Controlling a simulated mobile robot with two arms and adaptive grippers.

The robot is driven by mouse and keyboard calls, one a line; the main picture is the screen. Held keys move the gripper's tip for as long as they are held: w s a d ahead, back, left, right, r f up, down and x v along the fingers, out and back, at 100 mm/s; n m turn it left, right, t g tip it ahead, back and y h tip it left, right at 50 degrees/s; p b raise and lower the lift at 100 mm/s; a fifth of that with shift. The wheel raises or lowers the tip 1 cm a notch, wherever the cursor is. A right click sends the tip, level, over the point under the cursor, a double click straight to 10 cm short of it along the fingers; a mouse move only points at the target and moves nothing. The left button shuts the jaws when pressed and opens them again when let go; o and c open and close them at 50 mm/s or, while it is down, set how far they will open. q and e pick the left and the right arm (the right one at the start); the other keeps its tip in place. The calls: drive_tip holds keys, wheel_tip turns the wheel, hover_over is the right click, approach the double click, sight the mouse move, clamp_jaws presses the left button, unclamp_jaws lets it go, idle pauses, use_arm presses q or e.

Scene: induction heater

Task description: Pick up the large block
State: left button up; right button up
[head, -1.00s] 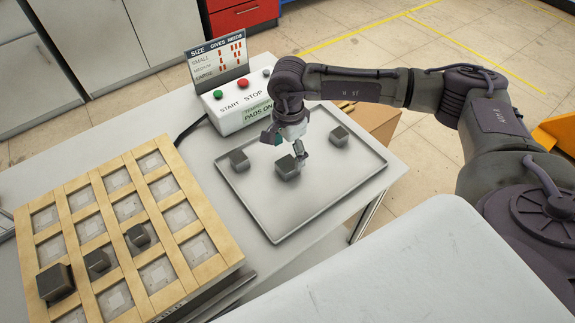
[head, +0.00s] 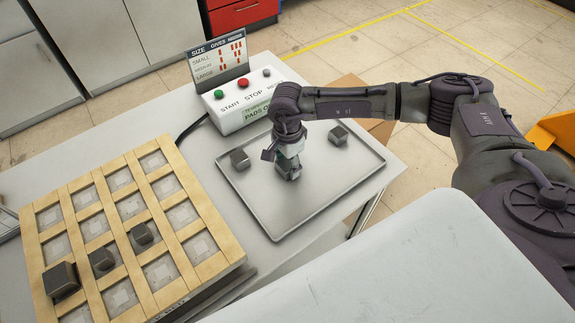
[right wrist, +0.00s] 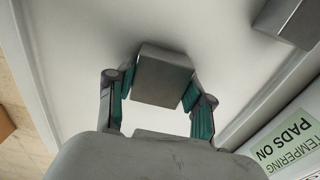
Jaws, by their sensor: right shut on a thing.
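My right gripper (head: 288,168) points down over the metal tray. It is shut on a dark grey block (right wrist: 162,72), which shows between the two fingers in the right wrist view. In the head view the fingers hide most of this block, and I cannot tell whether it is off the tray. A second grey block (head: 240,159) sits to its left on the tray and a third (head: 338,135) to its right. My left gripper is out of view.
The tray (head: 285,222) has bare room at its front. A wooden grid (head: 133,270) at left holds three dark blocks (head: 62,281) (head: 102,260) (head: 141,234). A control box (head: 240,108) with buttons and a size sign (head: 219,60) stands behind the tray.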

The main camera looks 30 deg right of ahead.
sight(287, 162)
clamp_jaws()
drive_tip(key=shift+r, duration=0.1)
drive_tip(key=shift+w+r, duration=0.1)
drive_tip(key=shift+r, duration=0.05)
drive_tip(key=shift+r, duration=0.25)
wheel_tip(287, 162, up, 3)
drive_tip(key=shift+r+b, duration=0.15)
drive_tip(key=shift+b, duration=0.45)
drive_tip(key=s+d+r+b, duration=0.25)
drive_tip(key=s+r, duration=0.45)
drive_tip(key=s, duration=0.5)
drive_tip(key=w+a+n, duration=0.1)
drive_tip(key=a+n, duration=0.6)
drive_tip(key=n, duration=0.9)
drive_tip(key=shift+w+r+p, duration=0.15)
drive_tip(key=shift+r+p, duration=0.15)
drive_tip(key=shift+r, duration=0.1)
